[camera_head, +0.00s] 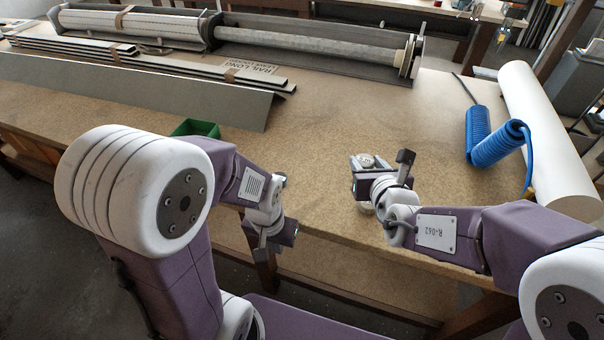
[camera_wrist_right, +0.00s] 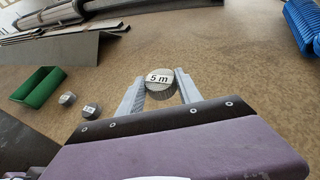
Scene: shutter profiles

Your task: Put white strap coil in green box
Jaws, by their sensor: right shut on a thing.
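A round coil (camera_wrist_right: 160,86) with a white top marked "5 m" and a ribbed grey side sits between my right gripper's fingertips (camera_wrist_right: 159,82) in the right wrist view. The fingers touch it on both sides, so the gripper is shut on it. In the head view my right gripper (camera_head: 366,178) is over the table near its front edge. The green box (camera_head: 195,128) stands further left, partly behind my left arm; it also shows at the left of the right wrist view (camera_wrist_right: 40,87). My left gripper (camera_head: 272,236) hangs by the front edge, its fingers unclear.
Two smaller grey coils (camera_wrist_right: 67,99) (camera_wrist_right: 90,112) lie between the green box and my right gripper. A blue spiral hose (camera_head: 495,140) and a white roll (camera_head: 545,135) lie at right. Long profiles (camera_head: 150,75) and a roller shutter assembly (camera_head: 300,42) fill the back. The table's middle is clear.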

